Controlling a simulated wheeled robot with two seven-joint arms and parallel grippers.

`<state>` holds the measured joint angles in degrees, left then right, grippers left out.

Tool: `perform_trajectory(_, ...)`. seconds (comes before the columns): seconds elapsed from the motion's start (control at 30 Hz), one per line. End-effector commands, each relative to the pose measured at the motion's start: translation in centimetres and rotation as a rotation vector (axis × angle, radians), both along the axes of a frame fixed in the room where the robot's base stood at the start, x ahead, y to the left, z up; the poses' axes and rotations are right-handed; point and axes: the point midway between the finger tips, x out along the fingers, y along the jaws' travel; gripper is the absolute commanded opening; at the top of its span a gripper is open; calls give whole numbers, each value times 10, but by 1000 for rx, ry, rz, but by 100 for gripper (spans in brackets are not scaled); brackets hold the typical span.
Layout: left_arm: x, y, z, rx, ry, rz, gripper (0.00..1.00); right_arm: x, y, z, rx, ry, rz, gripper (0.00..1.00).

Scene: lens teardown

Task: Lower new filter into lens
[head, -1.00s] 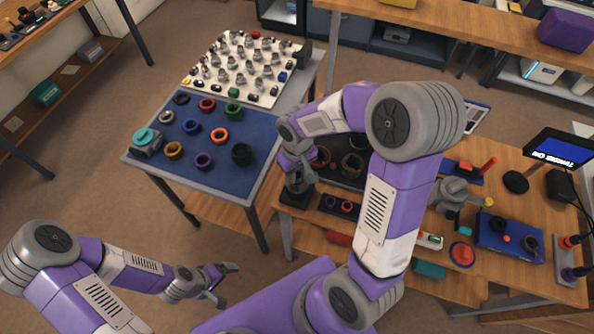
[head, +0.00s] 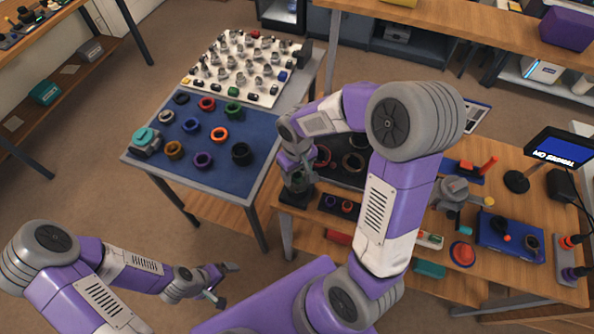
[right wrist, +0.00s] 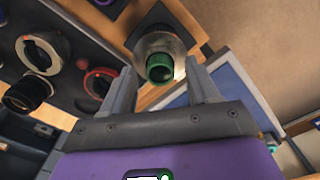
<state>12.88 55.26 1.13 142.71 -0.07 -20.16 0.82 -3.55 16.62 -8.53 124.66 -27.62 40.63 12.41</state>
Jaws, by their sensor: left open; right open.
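The lens (right wrist: 160,52) stands on a dark square base at the top middle of the right wrist view. It has a grey barrel, and a green ring (right wrist: 160,67) with a dark centre is at its end nearest the camera. I cannot tell whether the filter is separate from this ring. My right gripper (right wrist: 163,85) is open, with one finger on each side of the green ring and gaps between. In the head view my right gripper (head: 299,179) is over the dark base (head: 295,198), mostly hiding the lens. My left gripper (head: 225,284) is open and empty at lower left.
A blue mat (head: 200,175) with several coloured rings lies on the left table. Behind it is a white board (head: 220,87) of small parts. A dark tray (right wrist: 60,60) with rings lies beside the lens. Floor (head: 75,165) shows between the tables.

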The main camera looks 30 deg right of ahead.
Motion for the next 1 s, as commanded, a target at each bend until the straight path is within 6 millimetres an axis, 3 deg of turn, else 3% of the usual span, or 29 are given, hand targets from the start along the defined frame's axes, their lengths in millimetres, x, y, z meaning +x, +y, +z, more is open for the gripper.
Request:
perform_trajectory(0.17, 0, 0, 4, 0, 0, 0, 100, 1, 0, 14, -1, -3, 1, 60)
perform_trajectory(0.53, 0, 0, 17, 0, 0, 0, 100, 1, 0, 70, 0, -3, 0, 60)
perform_trajectory(1.0, 0, 0, 17, 0, 0, 0, 100, 0, 0, 76, 0, 0, 0, 60)
